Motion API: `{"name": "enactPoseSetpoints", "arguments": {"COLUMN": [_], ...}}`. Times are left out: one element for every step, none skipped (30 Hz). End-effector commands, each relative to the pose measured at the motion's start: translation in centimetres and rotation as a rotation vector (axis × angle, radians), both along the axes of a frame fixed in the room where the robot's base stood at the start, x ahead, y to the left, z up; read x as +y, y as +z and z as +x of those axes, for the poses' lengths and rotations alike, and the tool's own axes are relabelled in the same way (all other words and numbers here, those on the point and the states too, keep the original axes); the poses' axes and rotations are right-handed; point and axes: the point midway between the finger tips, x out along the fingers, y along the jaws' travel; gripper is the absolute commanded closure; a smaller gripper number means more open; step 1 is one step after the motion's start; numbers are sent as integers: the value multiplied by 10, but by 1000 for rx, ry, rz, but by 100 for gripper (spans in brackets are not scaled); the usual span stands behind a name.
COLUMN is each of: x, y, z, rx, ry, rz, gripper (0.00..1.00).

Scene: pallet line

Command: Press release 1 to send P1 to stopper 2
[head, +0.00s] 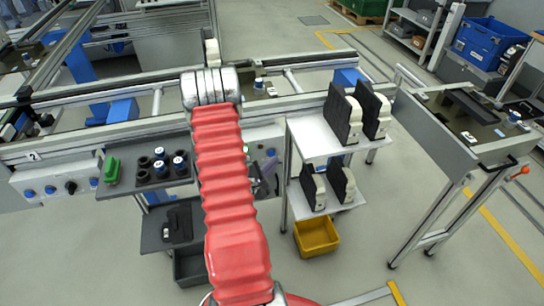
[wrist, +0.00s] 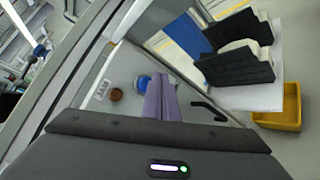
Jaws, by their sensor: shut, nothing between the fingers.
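My gripper (wrist: 160,98) shows in the wrist view as two purple fingers, shut and empty, in front of a grey control panel (wrist: 125,72). A blue button (wrist: 143,81) sits just left of the fingertips. I cannot tell whether they touch. A brown round button (wrist: 116,95) is further left. In the head view my red arm hides part of this panel (head: 265,133), so its number and which button is release 1 cannot be read. Another panel (head: 30,182) with the label 2 is at left. A pallet with a blue-topped part (head: 259,84) is behind my arm; no P1 mark is readable.
A tray with dark cups (head: 150,172) and a green part (head: 111,170) is left of my arm. A white shelf (head: 310,140) with black-and-white parts (head: 343,113) stands close on the right, above a yellow bin (head: 316,238).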

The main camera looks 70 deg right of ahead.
Motion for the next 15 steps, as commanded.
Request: {"name": "enactPoseSetpoints", "arguments": {"x": [0, 0, 0, 0, 0, -1, -1, -2, -3, -4, -4, -5, -6, -7, -7], "y": [0, 0, 0, 0, 0, 0, 0, 0, 1, 1, 1, 1, 1, 1, 1], "z": [0, 0, 0, 0, 0, 1, 1, 2, 3, 3, 4, 5, 5, 6, 6], "rx": [0, 0, 0, 0, 0, 0, 0, 0, 0, 0, 0, 0, 0, 0, 0], "ry": [0, 0, 0, 0, 0, 0, 0, 1, 1, 1, 1, 1, 0, 0, 0], "rz": [0, 0, 0, 0, 0, 0, 0, -1, -1, -1, -1, -1, 0, 0, 0], "gripper": [100, 100, 100, 100, 100, 100, 100, 100, 100, 100, 100, 100, 100, 100, 100]}}
